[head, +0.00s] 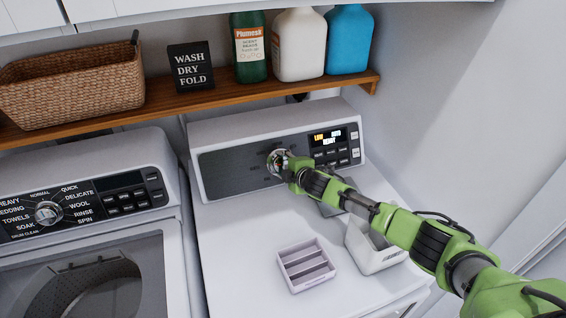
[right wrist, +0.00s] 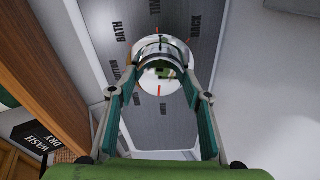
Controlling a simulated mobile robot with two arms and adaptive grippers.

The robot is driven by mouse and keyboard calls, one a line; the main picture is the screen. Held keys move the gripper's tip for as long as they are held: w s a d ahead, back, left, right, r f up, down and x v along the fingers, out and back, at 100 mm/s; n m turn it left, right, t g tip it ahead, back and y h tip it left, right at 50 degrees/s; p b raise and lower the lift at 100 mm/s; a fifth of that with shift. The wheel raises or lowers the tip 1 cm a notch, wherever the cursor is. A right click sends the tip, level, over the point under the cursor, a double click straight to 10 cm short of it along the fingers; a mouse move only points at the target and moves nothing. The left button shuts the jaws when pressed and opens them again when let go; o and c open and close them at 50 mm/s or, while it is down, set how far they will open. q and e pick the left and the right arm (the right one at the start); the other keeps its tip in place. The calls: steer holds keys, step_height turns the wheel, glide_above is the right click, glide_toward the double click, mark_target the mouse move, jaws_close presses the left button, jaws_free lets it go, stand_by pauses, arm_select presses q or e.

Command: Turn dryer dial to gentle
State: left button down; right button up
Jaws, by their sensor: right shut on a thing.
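The dryer (head: 215,215) is the white machine on the right, with a dark grey control panel (head: 225,170). Its round, shiny dial (head: 273,157) is mostly hidden behind my right gripper (head: 282,163) in the head view. In the right wrist view the dial (right wrist: 160,48) sits between the two fingers of the right gripper (right wrist: 160,72), which is shut on it. Printed labels such as "BATH" and "RACK" surround the dial, and red marks show by it. I cannot read "gentle" or tell the dial's setting. My left gripper is not in view.
The washer (head: 180,265) stands left of the dryer. A divided tray (head: 306,265) and a white bin (head: 372,255) sit on the dryer top, the bin beneath my right arm. A wooden shelf (head: 215,101) above holds a basket (head: 75,85), a sign (head: 190,66) and several bottles.

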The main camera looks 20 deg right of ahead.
steer(key=shift+n, duration=0.6)
steer(key=shift+p, duration=0.3)
steer(key=o, duration=1.1)
steer(key=shift+c, duration=0.2)
steer(key=shift+o, duration=0.2)
steer(key=v, duration=1.2)
